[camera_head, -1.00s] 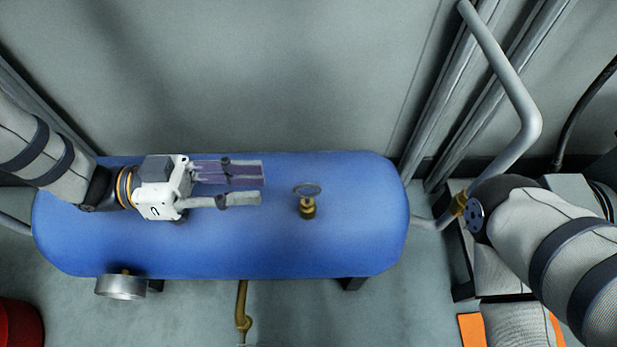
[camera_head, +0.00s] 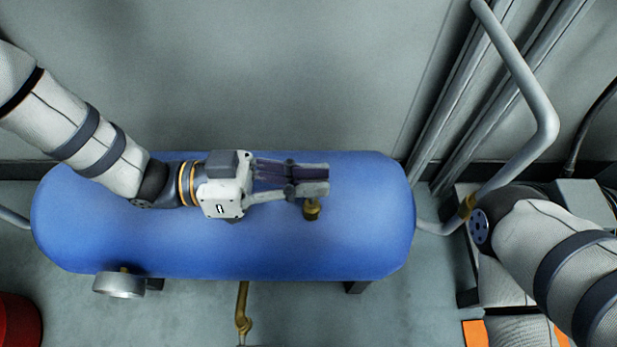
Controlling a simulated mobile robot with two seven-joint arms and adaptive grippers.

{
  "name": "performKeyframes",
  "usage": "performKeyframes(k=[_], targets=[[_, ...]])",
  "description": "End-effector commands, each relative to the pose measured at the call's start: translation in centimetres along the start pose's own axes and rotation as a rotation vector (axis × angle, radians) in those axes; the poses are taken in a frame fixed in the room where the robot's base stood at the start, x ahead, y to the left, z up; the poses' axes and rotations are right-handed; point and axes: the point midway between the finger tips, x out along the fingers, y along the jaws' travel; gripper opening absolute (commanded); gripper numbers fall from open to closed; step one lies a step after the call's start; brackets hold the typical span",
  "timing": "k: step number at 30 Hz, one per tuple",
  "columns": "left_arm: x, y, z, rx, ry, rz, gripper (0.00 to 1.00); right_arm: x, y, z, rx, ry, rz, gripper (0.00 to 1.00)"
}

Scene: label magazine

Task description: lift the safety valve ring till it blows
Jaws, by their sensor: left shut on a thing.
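The brass safety valve (camera_head: 312,211) stands on top of the blue tank (camera_head: 250,255), right of its middle. Its ring is hidden behind the fingers of my left gripper (camera_head: 312,181). The left gripper reaches in from the left, level over the tank, with its fingertips at the top of the valve. The fingers are closed on the ring. Only the valve's brass body shows below them. My right arm comes in from the right edge; its gripper is not visible.
A round gauge (camera_head: 119,284) sits at the tank's front left. A brass drain fitting (camera_head: 243,318) hangs below the tank. Grey pipes (camera_head: 530,110) run up the wall at the right. A red object (camera_head: 18,322) stands at the lower left corner. The wall behind the tank is bare.

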Motion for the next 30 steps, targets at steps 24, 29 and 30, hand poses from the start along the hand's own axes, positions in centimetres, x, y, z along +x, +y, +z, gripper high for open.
performKeyframes(k=[24, 29, 30], targets=[[0.0, 0.5, -1.2, -0.007, -0.001, 0.006, 0.25, -1.2, -0.1, 0.2, 0.003, 0.029, -0.002, 0.0], [-1.8, 0.4, -1.1, -0.006, -0.002, 0.002, 0.25, -1.2, -0.1, 0.2, 0.003, 0.029, -0.002, 0.0], [-2.8, 0.4, -1.2, -0.006, -0.001, 0.002, 0.25, -1.2, -0.1, 0.2, 0.003, 0.029, -0.002, 0.0]])
